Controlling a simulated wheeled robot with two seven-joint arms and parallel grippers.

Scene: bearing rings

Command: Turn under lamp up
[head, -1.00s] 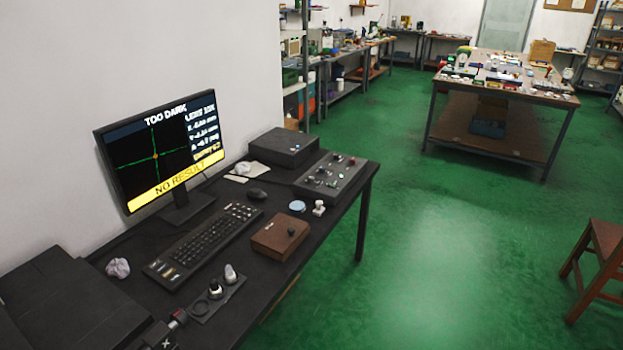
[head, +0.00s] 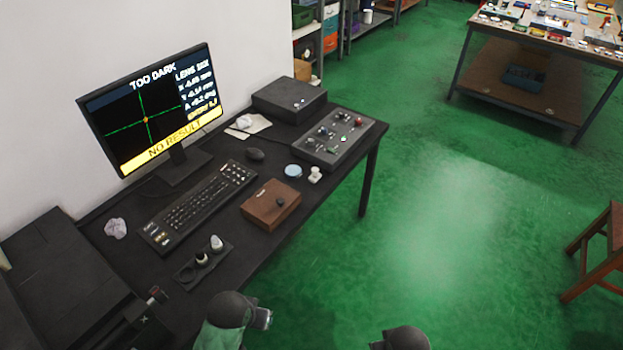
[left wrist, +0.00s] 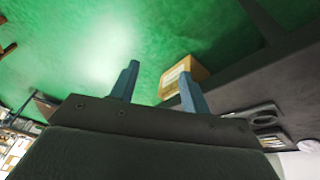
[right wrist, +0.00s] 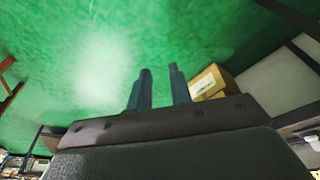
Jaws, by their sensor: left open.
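A dark control box (head: 340,137) with several knobs and buttons, one red, sits at the desk's far right end; I cannot read which control is the under lamp's. The monitor (head: 150,110) reads "TOO DARK" and "NO RESULT". In the left wrist view my left gripper (left wrist: 160,70) is open and empty above the green floor. In the right wrist view my right gripper (right wrist: 159,70) has its fingers apart, with nothing between them. Both are away from the controls.
A wooden stool (head: 595,250) stands right. The floor between is clear.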

